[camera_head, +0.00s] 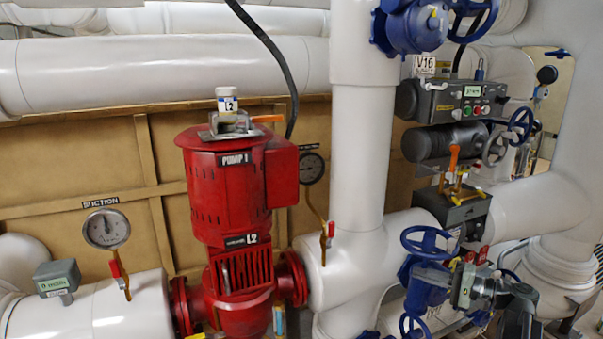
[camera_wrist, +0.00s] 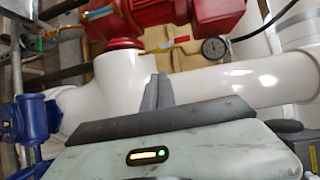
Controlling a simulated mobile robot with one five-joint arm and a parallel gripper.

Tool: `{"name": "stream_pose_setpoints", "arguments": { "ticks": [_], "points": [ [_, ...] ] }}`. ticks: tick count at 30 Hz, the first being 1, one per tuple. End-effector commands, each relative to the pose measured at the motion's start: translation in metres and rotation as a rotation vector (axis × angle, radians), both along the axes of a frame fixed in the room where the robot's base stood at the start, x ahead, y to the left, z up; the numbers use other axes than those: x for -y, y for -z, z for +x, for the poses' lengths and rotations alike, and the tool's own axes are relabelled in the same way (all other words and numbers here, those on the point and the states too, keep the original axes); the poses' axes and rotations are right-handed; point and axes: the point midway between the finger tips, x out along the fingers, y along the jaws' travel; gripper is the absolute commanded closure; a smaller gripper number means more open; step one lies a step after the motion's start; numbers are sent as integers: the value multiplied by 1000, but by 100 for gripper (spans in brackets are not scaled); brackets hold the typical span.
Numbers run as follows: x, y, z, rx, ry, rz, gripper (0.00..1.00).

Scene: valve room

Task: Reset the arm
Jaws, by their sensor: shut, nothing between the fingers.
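My gripper (camera_wrist: 158,92) shows in the wrist view as two dark grey fingers pressed together, pointing up past its pale green body. It is shut and empty, in front of a white pipe. In the head view my arm is at the lower right, close to a blue valve (camera_head: 426,283) with handwheels. The fingertips are hard to make out there.
The red pump (camera_head: 225,190) labelled PUMP 1 stands left of a thick white vertical pipe (camera_head: 358,150). A suction gauge (camera_head: 106,229) is at the left. A grey control box (camera_head: 470,100) with buttons is at the upper right. Pipes crowd the space around my arm.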

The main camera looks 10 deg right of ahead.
Motion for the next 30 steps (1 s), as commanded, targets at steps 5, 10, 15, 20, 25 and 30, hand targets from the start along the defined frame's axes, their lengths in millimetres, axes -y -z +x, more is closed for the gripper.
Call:
{"name": "stream_pose_setpoints", "arguments": {
  "ticks": [5,10,15,20,25,30],
  "points": [
    [-155,44,34,-121,-248,-146,100],
    [-285,102,23,-247,-471,-386,100],
    [-364,160,-14,-346,-642,-705,100],
    [-366,201,-44,-426,-705,-1048,100],
    [-307,217,-52,-516,-655,-1303,100],
    [-275,219,-51,-557,-624,-1416,100]
  ]
}}
